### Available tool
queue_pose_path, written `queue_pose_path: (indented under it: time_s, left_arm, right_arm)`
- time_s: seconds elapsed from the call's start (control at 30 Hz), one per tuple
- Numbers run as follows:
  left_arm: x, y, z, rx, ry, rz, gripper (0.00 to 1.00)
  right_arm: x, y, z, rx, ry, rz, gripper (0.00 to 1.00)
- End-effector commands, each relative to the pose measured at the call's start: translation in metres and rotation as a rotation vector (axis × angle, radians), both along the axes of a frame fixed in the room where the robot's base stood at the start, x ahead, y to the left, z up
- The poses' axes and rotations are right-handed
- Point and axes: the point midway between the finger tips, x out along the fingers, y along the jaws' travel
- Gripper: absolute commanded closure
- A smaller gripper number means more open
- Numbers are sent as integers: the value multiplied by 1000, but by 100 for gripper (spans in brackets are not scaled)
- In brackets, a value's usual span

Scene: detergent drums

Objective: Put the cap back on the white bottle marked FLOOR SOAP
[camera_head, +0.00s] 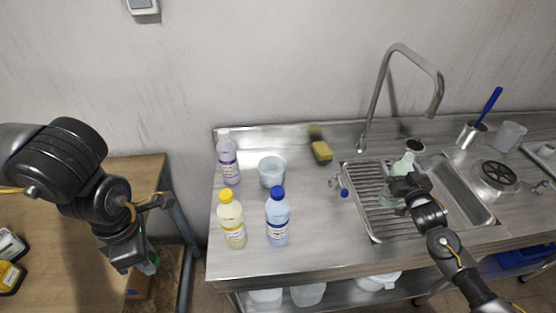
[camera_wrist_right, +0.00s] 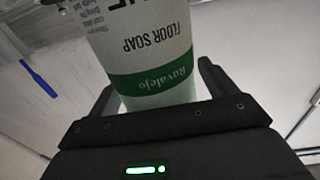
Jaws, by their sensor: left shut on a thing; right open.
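The white bottle marked FLOOR SOAP (camera_wrist_right: 145,45) fills the right wrist view, its label upside down there with a green band. In the head view the bottle (camera_head: 404,164) is at the sink, partly hidden by my right gripper (camera_head: 400,187). My right gripper is open, with its fingers on either side of the bottle (camera_wrist_right: 155,90). The bottle's top is too small to make out clearly. My left gripper (camera_head: 148,262) is low at the left, by the gap between wooden table and steel counter. It is shut on a small green thing (camera_head: 153,259), probably the cap, mostly hidden.
On the counter's left stand a purple bottle (camera_head: 229,160), a yellow-capped bottle (camera_head: 232,222), a blue-capped bottle (camera_head: 277,220) and a pale tub (camera_head: 272,171). A sponge (camera_head: 322,151) lies behind. The tall faucet (camera_head: 437,90) rises behind the sink. The counter's front middle is clear.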

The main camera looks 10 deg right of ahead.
Motion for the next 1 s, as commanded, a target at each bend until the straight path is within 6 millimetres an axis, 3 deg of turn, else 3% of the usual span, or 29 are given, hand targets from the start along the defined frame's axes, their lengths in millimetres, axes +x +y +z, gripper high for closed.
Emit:
queue_pose_path:
  time_s: [0.2, 0.83, 1.0]
  left_arm:
    - [0, 0, 0, 0, 0, 0, 91]
    - [0, 0, 0, 0, 0, 1, 91]
    - [0, 0, 0, 0, 0, 1, 91]
  right_arm:
    - [0, 0, 0, 0, 0, 1, 15]
    - [0, 1, 0, 1, 0, 1, 98]
    - [0, 0, 2, 1, -5, 1, 100]
